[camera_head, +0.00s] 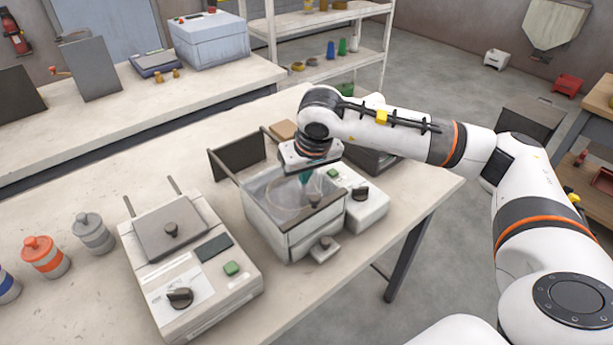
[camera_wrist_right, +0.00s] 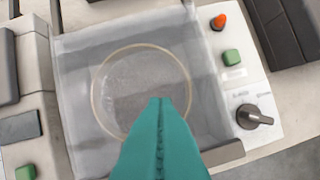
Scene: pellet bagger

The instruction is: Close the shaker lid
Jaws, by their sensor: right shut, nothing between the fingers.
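In the right wrist view the teal fingers (camera_wrist_right: 160,130) cover part of the ring. I cannot tell how far above the ring they are. My left gripper is not in view.
The shaker's control panel has a green button (camera_wrist_right: 231,57) and a knob (camera_wrist_right: 254,117). A second machine (camera_head: 185,270) with a knobbed plate stands to the left. Beyond it are an orange-topped jar (camera_head: 45,257) and a grey jar (camera_head: 93,234).

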